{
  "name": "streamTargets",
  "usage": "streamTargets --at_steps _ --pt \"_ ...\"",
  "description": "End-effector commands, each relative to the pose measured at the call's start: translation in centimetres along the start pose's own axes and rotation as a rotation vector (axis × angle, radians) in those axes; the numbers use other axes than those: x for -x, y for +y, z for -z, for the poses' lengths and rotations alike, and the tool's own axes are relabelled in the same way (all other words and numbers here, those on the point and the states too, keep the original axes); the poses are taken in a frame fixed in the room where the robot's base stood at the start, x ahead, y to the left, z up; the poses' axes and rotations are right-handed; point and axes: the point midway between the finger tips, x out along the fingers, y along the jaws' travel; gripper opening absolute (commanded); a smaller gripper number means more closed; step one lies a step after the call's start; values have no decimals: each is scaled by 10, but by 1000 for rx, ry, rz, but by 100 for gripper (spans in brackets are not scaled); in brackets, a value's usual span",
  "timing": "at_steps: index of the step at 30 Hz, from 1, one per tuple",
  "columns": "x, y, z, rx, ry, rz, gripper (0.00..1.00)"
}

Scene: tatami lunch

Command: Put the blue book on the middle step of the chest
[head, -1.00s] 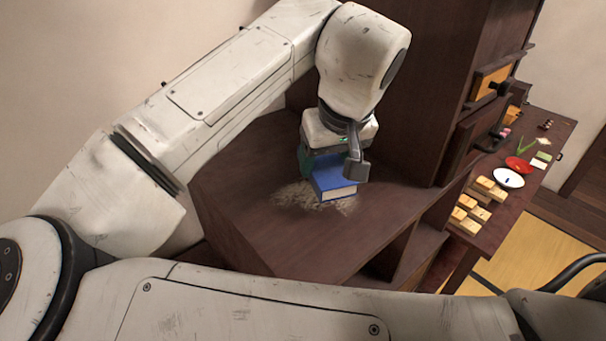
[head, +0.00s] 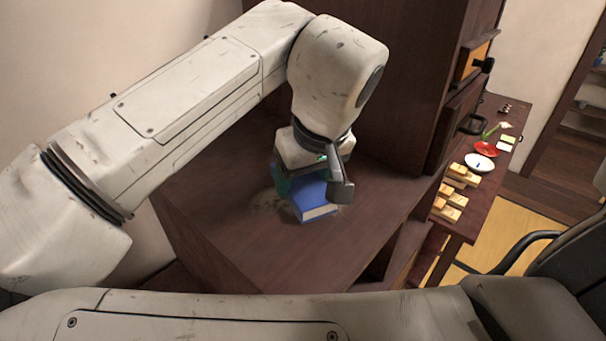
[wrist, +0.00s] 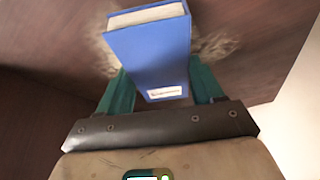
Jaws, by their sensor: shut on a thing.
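The blue book (head: 314,197) is between the fingers of my gripper (head: 308,190), low over a step of the dark wooden chest (head: 210,215). In the wrist view the blue book (wrist: 150,55) stands out between the green fingers of my gripper (wrist: 160,90), which are shut on it. A pale, dusty patch on the step shows around and behind the book. I cannot tell whether the book touches the step. Part of the book is hidden by my gripper.
The taller part of the chest (head: 400,80) rises just behind and right of my gripper. A side table at right holds wooden blocks (head: 449,205), a white plate (head: 480,162) and a red plate (head: 487,149). A dark chair (head: 570,262) stands at lower right.

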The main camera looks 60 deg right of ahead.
Motion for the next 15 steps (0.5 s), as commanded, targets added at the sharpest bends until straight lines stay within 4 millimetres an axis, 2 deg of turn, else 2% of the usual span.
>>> streamTargets --at_steps 1,8,15 --pt "0 0 0 -1 0 0 69" --pt "0 0 0 -1 0 0 91" --pt "0 0 0 -1 0 0 92"
